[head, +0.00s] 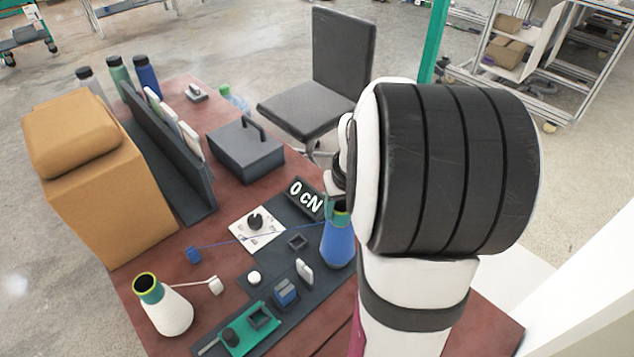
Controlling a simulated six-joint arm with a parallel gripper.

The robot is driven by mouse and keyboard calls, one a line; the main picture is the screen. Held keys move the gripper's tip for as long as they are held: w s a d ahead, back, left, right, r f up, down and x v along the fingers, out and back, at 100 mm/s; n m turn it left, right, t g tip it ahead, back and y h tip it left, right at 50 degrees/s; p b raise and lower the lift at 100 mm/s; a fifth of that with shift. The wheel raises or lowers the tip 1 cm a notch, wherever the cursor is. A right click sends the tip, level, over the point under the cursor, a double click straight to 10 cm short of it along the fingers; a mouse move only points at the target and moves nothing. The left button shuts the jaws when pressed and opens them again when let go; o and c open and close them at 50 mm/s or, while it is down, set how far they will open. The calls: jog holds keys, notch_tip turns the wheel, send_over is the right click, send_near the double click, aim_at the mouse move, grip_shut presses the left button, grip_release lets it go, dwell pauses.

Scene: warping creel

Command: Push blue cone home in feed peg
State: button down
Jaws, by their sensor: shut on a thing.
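The blue cone (338,248) stands about upright on the dark mat, right of the middle of the table, with a teal and dark top. My gripper (339,200) is at the cone's top and is shut on it, though my arm hides most of the fingers. The feed peg is not visible, so I cannot tell how far down the cone sits.
A "0 cN" display (306,198) stands close behind the cone. A white plate with a black knob (256,224), a white clip (304,271) and a green fixture (248,331) lie nearby. A white cone (166,308) stands front left. A cardboard box (105,190) fills the left.

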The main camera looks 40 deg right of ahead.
jog(key=shift+f, duration=0.1)
grip_release()
jog(key=v, duration=0.6)
jog(key=shift+r, duration=0.45)
jog(key=shift+s+a, duration=0.1)
jog(key=shift+s, duration=0.05)
jog(key=v, duration=1.5)
jog(key=s+a+f+m+g+y, duration=0.2)
jog(key=a+f+m+y, duration=0.15)
jog(key=a, duration=0.65)
jog(key=s+a+f+m+g+y, duration=0.1)
jog(key=a+f+m+y, duration=0.3)
jog(key=a, duration=0.6)
jog(key=s+a+f+n+h, duration=0.4)
jog(key=s+a+f+n, duration=0.2)
jog(key=f+n, duration=0.2)
jog(key=shift+f, duration=0.55)
